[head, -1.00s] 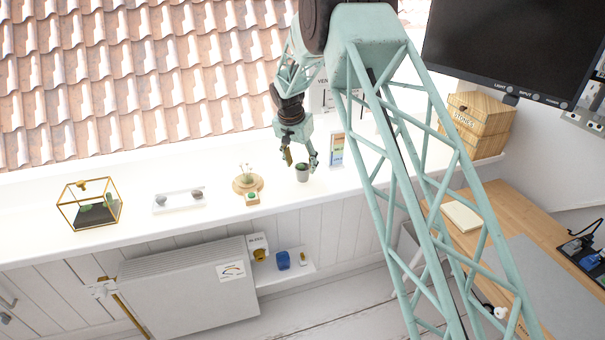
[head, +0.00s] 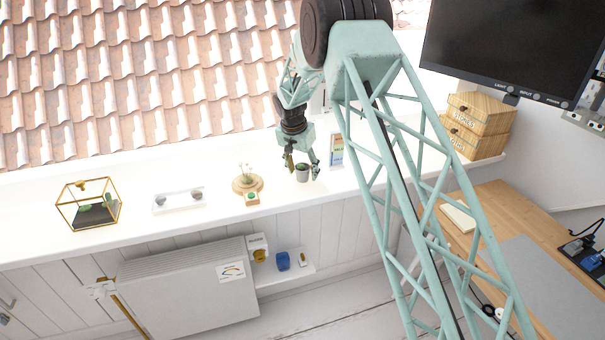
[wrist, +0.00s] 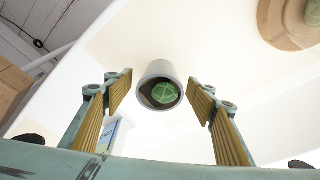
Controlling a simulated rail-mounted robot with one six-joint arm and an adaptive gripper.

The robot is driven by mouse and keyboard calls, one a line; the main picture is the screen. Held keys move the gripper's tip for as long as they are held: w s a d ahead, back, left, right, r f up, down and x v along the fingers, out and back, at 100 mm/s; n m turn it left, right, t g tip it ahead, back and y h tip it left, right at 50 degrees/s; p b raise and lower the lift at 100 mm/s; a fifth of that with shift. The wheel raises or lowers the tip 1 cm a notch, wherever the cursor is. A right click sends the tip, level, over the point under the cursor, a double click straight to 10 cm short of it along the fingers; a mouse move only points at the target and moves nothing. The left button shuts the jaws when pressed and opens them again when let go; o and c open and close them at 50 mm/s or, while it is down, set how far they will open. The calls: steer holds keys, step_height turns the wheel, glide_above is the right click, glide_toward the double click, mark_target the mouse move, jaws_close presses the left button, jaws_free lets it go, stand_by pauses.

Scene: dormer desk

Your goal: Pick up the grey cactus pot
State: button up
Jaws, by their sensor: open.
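The grey cactus pot (head: 302,174) stands upright on the white sill, with a green cactus in it. In the wrist view the pot (wrist: 147,76) shows its round rim and the green cactus (wrist: 163,92), between and a little beyond the two fingertips. My gripper (head: 302,168) is open, pointing down, with one finger on each side of the pot in the head view. In the wrist view my gripper (wrist: 160,92) has ribbed tan pads apart from the pot, with visible gaps on both sides.
A wooden disc with a plant (head: 247,184) and a small cactus in a wooden box (head: 252,197) stand left of the pot. A colourful card (head: 336,150) stands close on the right. A white tray with stones (head: 178,200) and a glass terrarium (head: 89,204) are farther left.

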mark_target(303, 165)
steer(key=shift+c, duration=0.6)
steer(key=c, duration=0.9)
steer(key=shift+r, duration=0.15)
steer(key=shift+r+p, duration=0.3)
steer(key=shift+r, duration=1.35)
steer(key=s+r, duration=0.1)
steer(key=s, duration=1.5)
steer(key=shift+a+r, duration=0.25)
steer(key=shift+a, duration=0.05)
